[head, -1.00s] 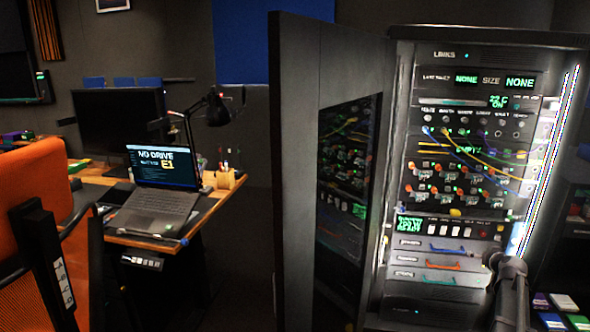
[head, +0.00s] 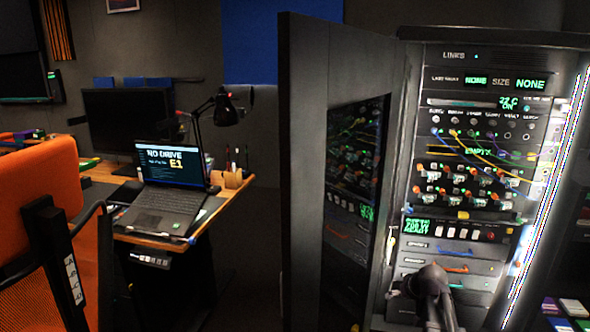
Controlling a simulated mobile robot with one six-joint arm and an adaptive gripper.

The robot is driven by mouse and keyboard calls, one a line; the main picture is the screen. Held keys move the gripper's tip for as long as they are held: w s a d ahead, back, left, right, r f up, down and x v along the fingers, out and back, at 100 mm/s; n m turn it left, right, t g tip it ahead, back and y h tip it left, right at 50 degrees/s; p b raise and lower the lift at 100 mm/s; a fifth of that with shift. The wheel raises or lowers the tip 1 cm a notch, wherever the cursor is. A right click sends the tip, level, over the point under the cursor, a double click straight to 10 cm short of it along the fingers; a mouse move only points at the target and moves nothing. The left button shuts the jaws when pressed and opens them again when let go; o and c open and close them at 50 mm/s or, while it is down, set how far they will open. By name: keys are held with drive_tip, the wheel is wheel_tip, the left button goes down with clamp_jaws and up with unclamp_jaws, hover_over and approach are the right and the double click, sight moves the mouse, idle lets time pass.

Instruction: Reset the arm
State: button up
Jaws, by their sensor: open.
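A dark part of my own arm (head: 432,292) rises from the bottom edge, in front of the lower part of the equipment rack (head: 418,140). It covers part of the rack's drawers. I can make out no fingertips in this view, so my gripper does not show and nothing held can be seen. The rack's tall dark door (head: 305,150) stands open on its left side. The rack's panels carry green readouts, yellow and blue cables, rows of orange-tipped connectors and drawers with coloured handles.
A desk (head: 205,225) at left holds an open laptop (head: 172,170) reading "NO DRIVE", a dark monitor (head: 128,122) and a desk lamp (head: 222,108). An orange chair (head: 32,180) fills the lower left. Coloured blocks (head: 572,308) lie at bottom right. Dark floor shows between desk and door.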

drive_tip(key=s+a+f+g+h, duration=0.25)
drive_tip(key=s+a+g, duration=0.35)
drive_tip(key=s+a, duration=1.15)
wheel_tip(320, 180, up, 22)
drive_tip(key=d+p, duration=0.2)
drive_tip(key=p, duration=2)
drive_tip(key=shift+s, duration=0.4)
